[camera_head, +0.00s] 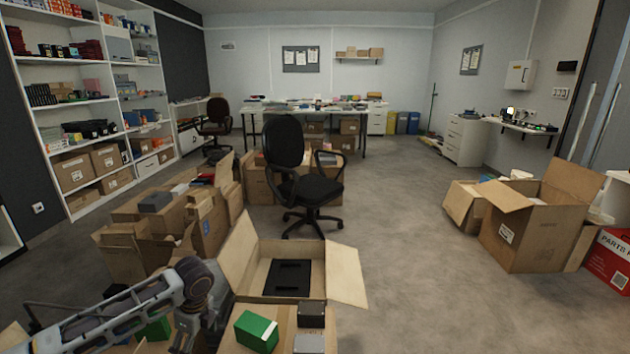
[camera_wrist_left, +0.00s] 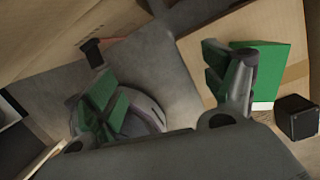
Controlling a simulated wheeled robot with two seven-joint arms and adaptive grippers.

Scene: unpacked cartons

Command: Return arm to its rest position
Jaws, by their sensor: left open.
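My left arm (camera_head: 150,302) comes in from the lower left in the head view. It reaches over the near cartons and bends down beside the open carton. Its fingertips cannot be made out there. In the left wrist view my left gripper (camera_wrist_left: 160,65) is open, with green-padded fingers spread apart and nothing between them. A green box (camera_wrist_left: 275,72) lies beyond the right finger, partly covered by it. A green box with a white edge (camera_head: 257,331) also shows in the head view, to the right of my arm. My right gripper is not in view.
An open carton (camera_head: 345,275) holds a black item (camera_head: 287,277). Small dark (camera_head: 311,315) and grey (camera_head: 309,344) boxes sit in front. More cartons (camera_head: 208,225) stand behind my arm, near an office chair (camera_head: 312,189). Floor to the right is clear up to other cartons (camera_head: 538,235).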

